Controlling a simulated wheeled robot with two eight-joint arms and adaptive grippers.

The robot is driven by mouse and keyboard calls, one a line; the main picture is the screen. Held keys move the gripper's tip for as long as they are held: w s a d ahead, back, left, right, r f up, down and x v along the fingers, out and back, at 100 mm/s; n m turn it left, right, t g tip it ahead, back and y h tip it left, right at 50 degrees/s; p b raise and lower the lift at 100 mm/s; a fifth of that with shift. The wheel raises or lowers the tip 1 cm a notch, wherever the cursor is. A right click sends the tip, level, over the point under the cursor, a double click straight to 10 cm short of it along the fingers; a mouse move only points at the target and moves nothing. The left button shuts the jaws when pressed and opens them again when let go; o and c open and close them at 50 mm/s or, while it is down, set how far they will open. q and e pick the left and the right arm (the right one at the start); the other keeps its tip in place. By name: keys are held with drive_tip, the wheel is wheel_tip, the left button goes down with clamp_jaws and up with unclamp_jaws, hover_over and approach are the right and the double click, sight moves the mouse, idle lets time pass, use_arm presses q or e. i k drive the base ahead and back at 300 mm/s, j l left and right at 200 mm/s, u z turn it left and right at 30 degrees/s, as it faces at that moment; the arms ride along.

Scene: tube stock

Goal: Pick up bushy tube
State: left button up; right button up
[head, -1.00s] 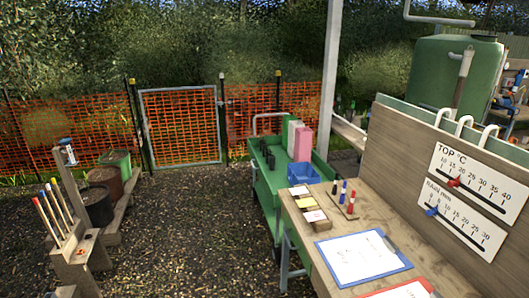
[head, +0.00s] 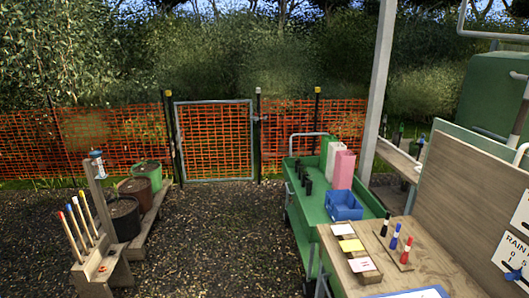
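I cannot pick out a bushy tube in the head view. Several small black tubes (head: 308,187) stand on the green trolley (head: 367,227). They are too small to tell whether any holds a plant. Neither of my grippers is in view.
A blue bin (head: 345,208) and a pink upright container (head: 343,170) are on the trolley. A wooden bench (head: 425,262) with markers stands at right. Pots, including a green one (head: 147,174), and a wooden stand (head: 101,270) are at left. Gravel between is clear up to a closed gate (head: 215,140).

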sight(300, 168)
drive_tip(key=i+j+u, duration=0.15)
drive_tip(key=i, duration=2.15)
drive_tip(key=i+j+z, duration=0.1)
drive_tip(key=i+z, duration=0.35)
drive_tip(key=i+j+z, duration=0.35)
drive_tip(key=i+z, duration=0.15)
drive_tip(key=i+j+z, duration=0.9)
drive_tip(key=j, duration=0.25)
drive_tip(key=i+j+z, duration=0.2)
drive_tip(key=j+z, duration=0.25)
drive_tip(key=j, duration=0.25)
